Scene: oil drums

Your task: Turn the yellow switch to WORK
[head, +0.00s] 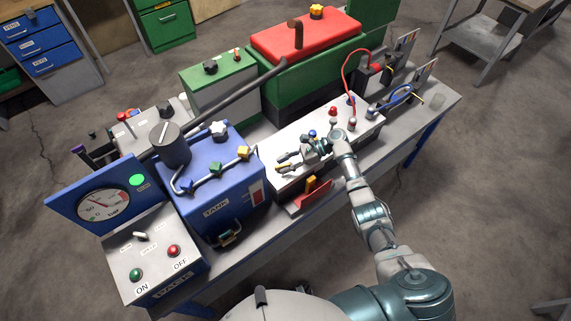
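A yellow-orange upright piece (311,184) stands against a red plate at the front edge of the white box (345,142); it may be the yellow switch, but no WORK label can be read. A yellow knob (316,12) sits on the red lid, and a yellow valve handle (244,152) is on the blue tank. My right gripper (281,163) is over the left part of the white box, its fingers spread and pointing left. It appears empty, above and left of the yellow-orange piece. My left gripper is out of view.
The blue tank (220,190) and a pressure gauge panel with green and red buttons (152,250) stand left. A red-lidded green box (300,45) is behind. Red and blue cables rise at the right of the white box. The bench's right end (437,100) is partly clear.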

